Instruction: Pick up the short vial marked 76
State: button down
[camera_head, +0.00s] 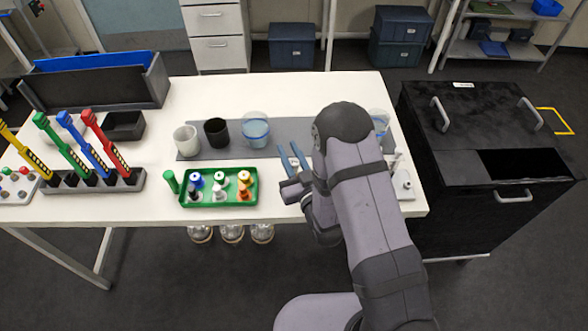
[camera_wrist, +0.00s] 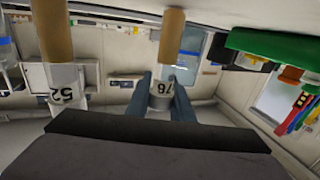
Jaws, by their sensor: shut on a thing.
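The vial marked 76 (camera_wrist: 163,87) stands between the two blue fingers of my gripper (camera_wrist: 157,92) in the wrist view. It has a clear, labelled part and a tan part, and its number appears upside down. My gripper is shut on it around the labelled part. In the head view, my gripper (camera_head: 290,153) is over the right half of the white table; the vial cannot be made out there. Another vial, marked 52 (camera_wrist: 66,93), with a similar tan part, stands apart to the left in the wrist view.
A green tray (camera_head: 188,201) with several coloured pieces lies left of my gripper. Three cups, white (camera_head: 185,139), black (camera_head: 216,132) and clear blue (camera_head: 256,130), stand behind. A rack (camera_head: 127,181) with coloured tools is farther left. A black cabinet (camera_head: 455,200) is at the right.

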jog(key=shift+r, duration=0.2)
notch_tip(320, 180, up, 10)
jog(key=b, duration=0.1)
jog(key=shift+f, duration=0.15)
dwell(0.6)
